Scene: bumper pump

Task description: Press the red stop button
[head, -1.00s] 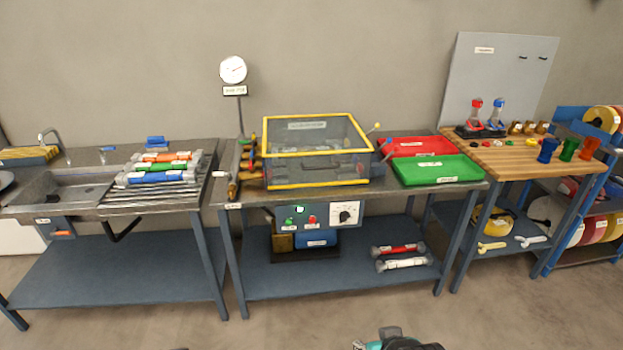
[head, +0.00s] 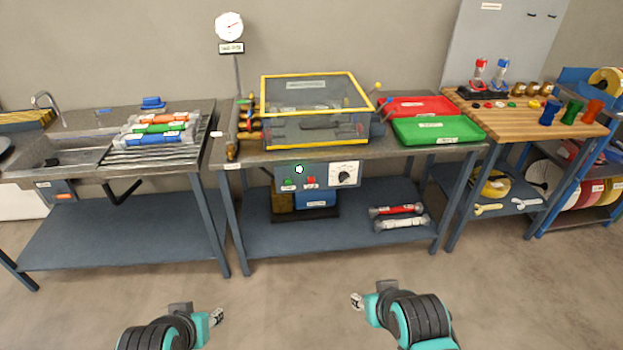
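The red stop button (head: 311,181) is on the front of the grey control panel (head: 318,170) under the middle bench. A green button (head: 289,184) is to its left, a lit green lamp (head: 299,169) is above, and a black dial on a white plate (head: 344,174) is to its right. My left gripper (head: 216,316) is low in the head view, in front of the bench and left of the panel. My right gripper (head: 356,301) is low and slightly right of the button. Both are well apart from the panel and too small to show their finger opening.
The middle bench (head: 400,160) carries a yellow-framed clear box (head: 315,130) and red (head: 418,106) and green (head: 438,130) trays. A lower shelf (head: 350,225) sticks out below the panel. Open floor (head: 285,305) lies in front of the benches.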

